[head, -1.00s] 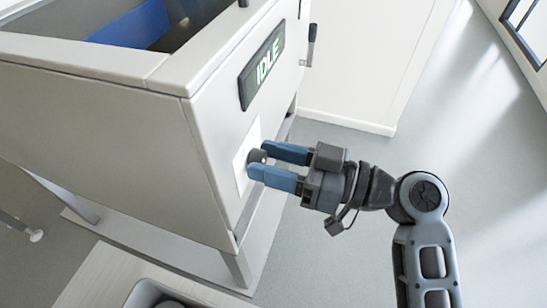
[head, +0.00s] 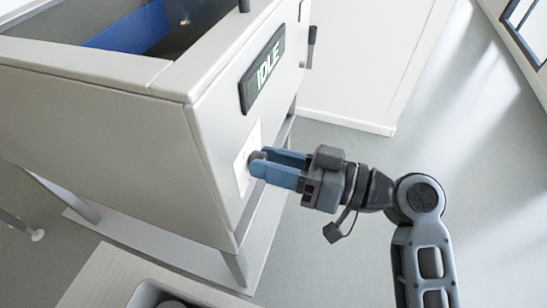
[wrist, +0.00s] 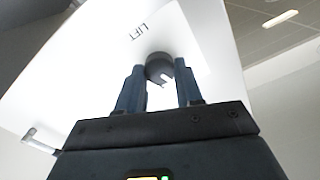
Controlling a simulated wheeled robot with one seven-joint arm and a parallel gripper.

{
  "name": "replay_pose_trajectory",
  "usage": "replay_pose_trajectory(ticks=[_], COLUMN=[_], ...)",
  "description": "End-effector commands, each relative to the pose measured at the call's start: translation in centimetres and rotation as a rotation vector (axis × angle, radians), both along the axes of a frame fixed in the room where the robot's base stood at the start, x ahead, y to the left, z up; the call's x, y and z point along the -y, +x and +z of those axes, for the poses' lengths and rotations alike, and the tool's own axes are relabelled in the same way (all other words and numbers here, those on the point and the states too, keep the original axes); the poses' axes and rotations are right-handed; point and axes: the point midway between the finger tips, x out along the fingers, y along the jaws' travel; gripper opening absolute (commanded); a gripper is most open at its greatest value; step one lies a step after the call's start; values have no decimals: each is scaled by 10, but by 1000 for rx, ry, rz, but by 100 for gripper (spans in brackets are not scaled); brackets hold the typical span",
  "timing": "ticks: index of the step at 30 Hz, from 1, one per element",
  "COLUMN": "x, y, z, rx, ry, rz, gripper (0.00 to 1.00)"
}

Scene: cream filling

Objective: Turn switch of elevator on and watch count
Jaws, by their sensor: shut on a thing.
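The elevator switch is a dark round knob (wrist: 159,66) on a white plate (head: 243,168) on the side of the pale machine (head: 150,160). The word LIFT stands on the plate (wrist: 135,30) in the wrist view. A display (head: 262,70) above the plate reads IDLE. My gripper (head: 267,163) has its blue fingers shut on the knob, one on each side. It also shows in the wrist view (wrist: 160,85). The fingers partly hide the knob in the head view.
A dark handle (head: 311,45) sticks out from the machine's far side. A pale cabinet (head: 360,60) stands behind. A wooden surface with a grey tray (head: 150,296) is at the lower left. The grey floor (head: 480,180) to the right is clear.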

Motion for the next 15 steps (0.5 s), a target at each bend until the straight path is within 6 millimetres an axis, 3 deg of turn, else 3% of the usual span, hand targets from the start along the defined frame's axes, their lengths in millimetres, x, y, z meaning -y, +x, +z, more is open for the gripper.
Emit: replay_pose_trajectory(ticks=[15], x=[1], y=[1], z=[2], rx=[-453], ry=[163], rz=[-1], gripper=[5])
